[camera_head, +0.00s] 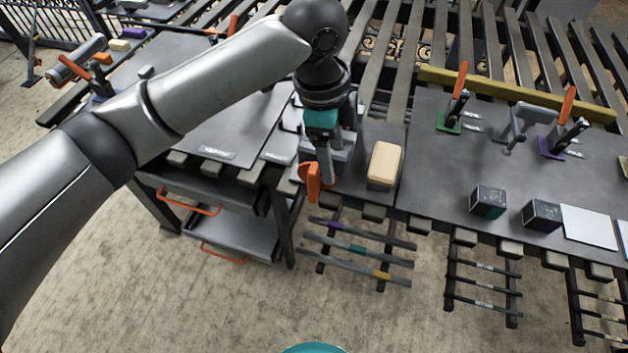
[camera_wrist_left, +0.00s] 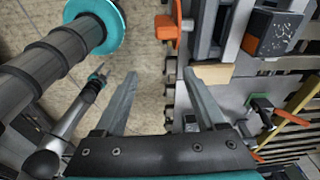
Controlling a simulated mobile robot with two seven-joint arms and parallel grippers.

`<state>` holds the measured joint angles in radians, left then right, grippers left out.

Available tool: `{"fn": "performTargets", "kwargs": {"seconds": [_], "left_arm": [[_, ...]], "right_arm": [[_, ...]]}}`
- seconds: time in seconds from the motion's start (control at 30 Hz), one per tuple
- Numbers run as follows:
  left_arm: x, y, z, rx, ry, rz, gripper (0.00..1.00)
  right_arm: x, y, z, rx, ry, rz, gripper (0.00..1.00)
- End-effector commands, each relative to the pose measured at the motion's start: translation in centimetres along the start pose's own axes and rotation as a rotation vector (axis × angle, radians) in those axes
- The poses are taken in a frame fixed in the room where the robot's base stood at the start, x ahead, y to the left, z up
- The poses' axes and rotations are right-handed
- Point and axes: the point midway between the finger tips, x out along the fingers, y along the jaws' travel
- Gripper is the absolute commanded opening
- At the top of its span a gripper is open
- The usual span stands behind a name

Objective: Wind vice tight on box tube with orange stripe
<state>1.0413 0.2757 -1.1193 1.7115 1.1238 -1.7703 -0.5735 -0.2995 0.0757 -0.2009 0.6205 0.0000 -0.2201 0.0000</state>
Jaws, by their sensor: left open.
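My left gripper (camera_head: 325,172) points down at the bench's front edge, beside a grey vice (camera_head: 341,150) that it partly hides. In the left wrist view its two fingers (camera_wrist_left: 160,76) are apart with nothing between them. The vice's orange handle (camera_head: 313,183) hangs at the front edge; it also shows just beyond the fingertips in the left wrist view (camera_wrist_left: 168,30). A dark box piece (camera_wrist_left: 274,32) with an orange band (camera_wrist_left: 250,42) lies by the vice body (camera_wrist_left: 207,35); I cannot tell if the jaws touch it. My right gripper (camera_wrist_left: 97,80) is small at left.
A wooden block (camera_head: 384,164) stands right of the vice. Dark boxes (camera_head: 488,201) and clamps with orange handles (camera_head: 459,80) sit further right. Racks of striped bars (camera_head: 357,248) hang below the bench. Drawers with orange handles (camera_head: 190,203) are at left.

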Motion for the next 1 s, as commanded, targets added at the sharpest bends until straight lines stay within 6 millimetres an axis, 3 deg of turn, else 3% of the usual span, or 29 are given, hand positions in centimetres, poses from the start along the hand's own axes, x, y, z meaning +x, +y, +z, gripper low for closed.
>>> {"fn": "performTargets", "kwargs": {"seconds": [0.2, 0.4, 0.57, 1.0], "left_arm": [[-2.9, -1.5, 2.5, 0.055, -0.107, 0.029, 0.72], [-3.1, -1.7, 3.1, 0.064, -0.128, 0.041, 0.72], [-0.8, -1.6, 3.4, 0.064, -0.128, 0.043, 0.72], [8.4, -1.3, 4.5, 0.063, -0.127, 0.041, 0.72]], "right_arm": [[0.0, 0.4, 0.1, -0.002, -0.002, 0.005, 0.50], [0.1, 0.4, 0.1, -0.002, -0.002, 0.005, 0.50], [0.4, 0.4, 0.2, -0.002, -0.002, 0.005, 0.50], [1.6, 0.4, 0.3, -0.001, -0.002, 0.005, 0.50]]}}
